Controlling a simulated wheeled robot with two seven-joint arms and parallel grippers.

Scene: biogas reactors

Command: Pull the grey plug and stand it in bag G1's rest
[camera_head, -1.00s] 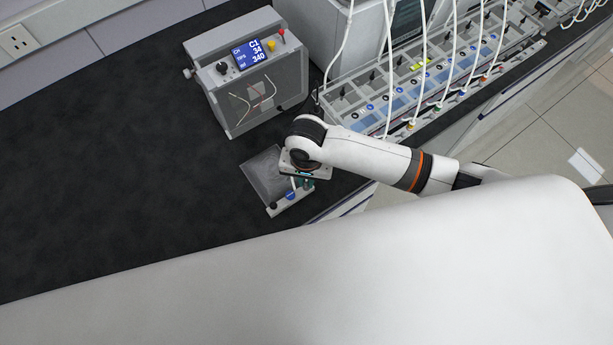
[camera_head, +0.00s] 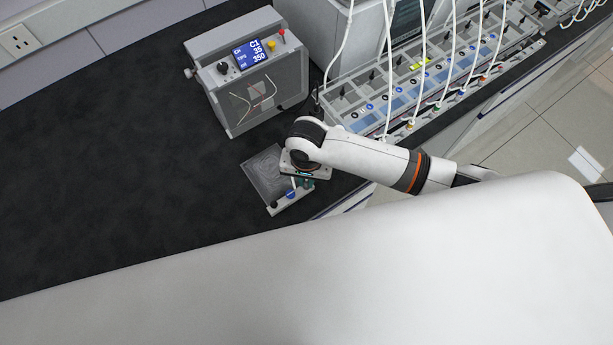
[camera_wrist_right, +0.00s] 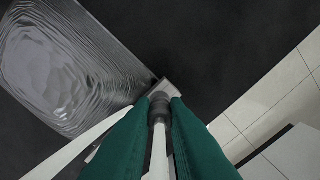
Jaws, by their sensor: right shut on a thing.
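The grey bag (camera_head: 262,172) lies flat on the black bench in the head view. Its surface shows rippled rings, also in the right wrist view (camera_wrist_right: 62,62). A pale bar with a round blue mark (camera_head: 291,194) runs along its front edge. My right gripper (camera_head: 305,184) is over the bag's right front corner. In the right wrist view its green fingers (camera_wrist_right: 160,110) are shut on the grey plug (camera_wrist_right: 159,101), from which a white tube runs toward the camera. Whether the plug still sits in a socket cannot be told. My left gripper is not in view.
A grey meter box (camera_head: 250,75) with a lit blue display stands behind the bag. A long rack (camera_head: 340,84) with white tubes and coloured fittings runs along the back right. The bench's front edge is close to the bag. The bench to the left is clear.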

